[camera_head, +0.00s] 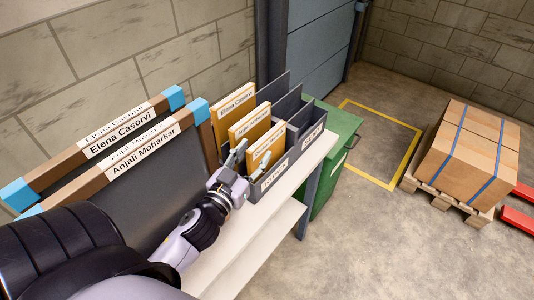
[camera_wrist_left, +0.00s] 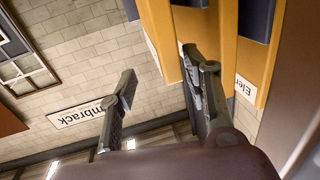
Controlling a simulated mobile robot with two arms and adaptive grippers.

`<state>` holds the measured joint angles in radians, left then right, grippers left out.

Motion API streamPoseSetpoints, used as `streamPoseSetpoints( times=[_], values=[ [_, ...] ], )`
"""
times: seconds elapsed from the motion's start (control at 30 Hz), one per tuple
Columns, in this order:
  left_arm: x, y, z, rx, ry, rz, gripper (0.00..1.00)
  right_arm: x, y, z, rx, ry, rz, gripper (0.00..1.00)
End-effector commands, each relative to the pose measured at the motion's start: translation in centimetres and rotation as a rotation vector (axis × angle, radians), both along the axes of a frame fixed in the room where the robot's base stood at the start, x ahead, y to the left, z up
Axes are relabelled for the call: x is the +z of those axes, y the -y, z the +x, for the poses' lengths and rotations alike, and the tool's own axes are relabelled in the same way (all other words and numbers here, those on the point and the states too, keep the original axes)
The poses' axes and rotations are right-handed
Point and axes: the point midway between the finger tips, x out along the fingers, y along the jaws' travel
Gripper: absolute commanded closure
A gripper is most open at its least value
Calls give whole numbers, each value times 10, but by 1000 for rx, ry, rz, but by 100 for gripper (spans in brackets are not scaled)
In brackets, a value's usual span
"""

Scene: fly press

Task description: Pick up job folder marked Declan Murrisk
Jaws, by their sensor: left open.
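Several orange-yellow job folders stand in a dark grey divided rack in the head view. The back folder (camera_head: 233,108) reads Elena Casorvi. The middle folder (camera_head: 250,123) seems to read Anjali Moharkar. The front folder (camera_head: 267,146) has a label too small to read, and my fingers partly cover it. I cannot read Declan Murrisk anywhere. My left gripper (camera_head: 252,157) is open at the rack's front, beside the front folder. In the left wrist view the open fingers (camera_wrist_left: 160,65) have orange folders (camera_wrist_left: 162,35) close to the right finger; nothing shows held. My right gripper is not in view.
The grey rack (camera_head: 276,178) stands on a white shelf unit (camera_head: 258,222). Two brown boards with blue corners (camera_head: 173,97) lean to its left. A strapped box (camera_head: 470,150) sits on a pallet at right, with clear floor between.

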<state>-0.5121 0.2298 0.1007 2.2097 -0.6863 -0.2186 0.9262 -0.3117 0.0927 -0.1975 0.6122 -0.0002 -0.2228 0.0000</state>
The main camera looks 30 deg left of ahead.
Motion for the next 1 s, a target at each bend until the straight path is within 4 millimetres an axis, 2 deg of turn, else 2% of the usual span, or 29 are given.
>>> streamPoseSetpoints(
  times=[0.1, 0.23, 0.4, 0.53, 0.83, 1.0],
  values=[
    [1, -1, 10, 0, 0, 1, 55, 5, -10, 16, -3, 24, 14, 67],
    [1, -2, 19, 0, 0, 0, 55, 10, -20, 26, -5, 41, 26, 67],
    [1, -6, 45, 0, 1, 1, 55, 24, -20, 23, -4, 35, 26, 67],
    [-2, -8, 59, -1, 1, 0, 55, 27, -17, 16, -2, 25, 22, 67],
    [-4, -8, 63, 0, -1, 0, 55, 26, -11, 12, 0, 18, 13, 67],
    [-4, -8, 63, 0, -1, 0, 67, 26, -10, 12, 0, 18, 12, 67]
  ],
)
